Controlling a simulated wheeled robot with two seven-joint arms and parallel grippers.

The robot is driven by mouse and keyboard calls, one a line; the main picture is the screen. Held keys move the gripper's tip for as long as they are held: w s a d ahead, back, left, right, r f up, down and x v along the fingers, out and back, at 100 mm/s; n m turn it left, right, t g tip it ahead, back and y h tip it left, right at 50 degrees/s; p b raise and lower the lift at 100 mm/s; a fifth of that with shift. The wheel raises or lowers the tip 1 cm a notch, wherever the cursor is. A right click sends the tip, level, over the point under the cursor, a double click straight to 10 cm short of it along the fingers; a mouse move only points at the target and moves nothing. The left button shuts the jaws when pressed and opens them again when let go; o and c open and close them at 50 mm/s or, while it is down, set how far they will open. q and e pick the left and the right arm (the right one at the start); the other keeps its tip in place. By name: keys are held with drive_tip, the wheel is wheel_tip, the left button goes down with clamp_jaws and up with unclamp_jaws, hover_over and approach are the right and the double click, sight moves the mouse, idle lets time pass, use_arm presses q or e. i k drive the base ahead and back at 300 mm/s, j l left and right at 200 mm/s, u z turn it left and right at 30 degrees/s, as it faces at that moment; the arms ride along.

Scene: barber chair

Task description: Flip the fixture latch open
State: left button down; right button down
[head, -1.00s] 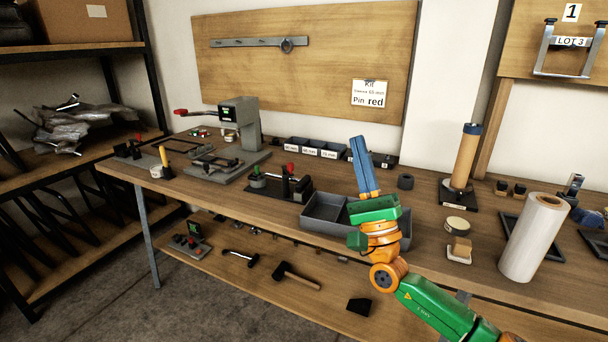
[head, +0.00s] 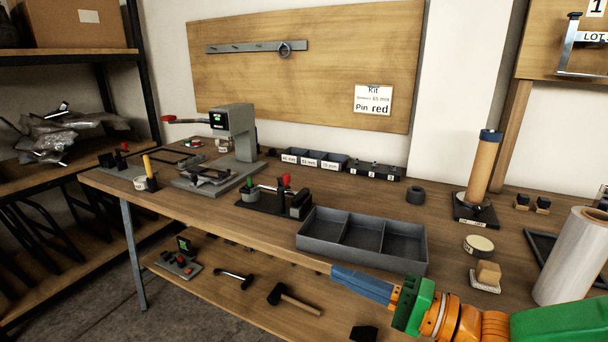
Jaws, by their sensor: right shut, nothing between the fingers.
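A black fixture (head: 270,204) stands on the bench left of the divided tray. It has a red-tipped lever (head: 286,181) and a green knob (head: 250,182). A grey press (head: 233,140) with a red-tipped handle (head: 170,119) stands behind it to the left, with a flat framed fixture (head: 205,175) on its base. I cannot tell for certain which part is the latch. My right gripper (head: 336,273) has blue fingers, shut and empty. It points left in front of the tray at the bench's front edge, apart from the black fixture. My left gripper is out of view.
The grey divided tray (head: 310,244) is empty, just behind my right gripper. Small labelled bins (head: 312,159) stand along the back. A yellow peg (head: 149,168) stands at the front left. A lower shelf (head: 215,299) holds a hammer (head: 292,298) and other tools.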

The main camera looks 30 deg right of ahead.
sight(284, 180)
drive_tip(key=i+l, duration=1)
